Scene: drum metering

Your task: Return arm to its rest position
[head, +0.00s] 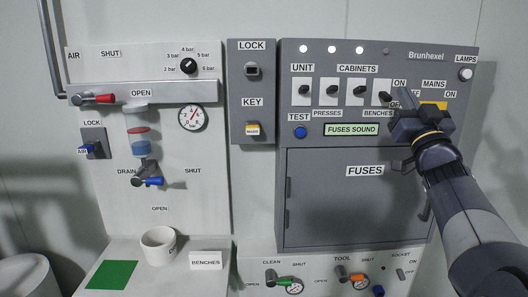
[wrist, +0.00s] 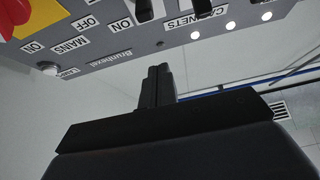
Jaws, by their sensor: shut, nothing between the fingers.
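My gripper (head: 407,100) is at the right of the head view, in front of the grey Brunhexel panel (head: 400,60). It is near the MAINS and BENCHES labels and hides part of the mains area. In the wrist view my gripper (wrist: 158,72) shows its two fingers together with nothing between them. The wrist view looks at the panel upside down, with the switches and labels along its top. I cannot tell whether the fingertips touch the panel.
A fuse door (head: 350,205) sits below the switches. At left is a white air board (head: 185,215) with red and blue levers and a gauge (head: 191,117). A white cup (head: 158,246) and green square (head: 111,274) are on the lower left ledge.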

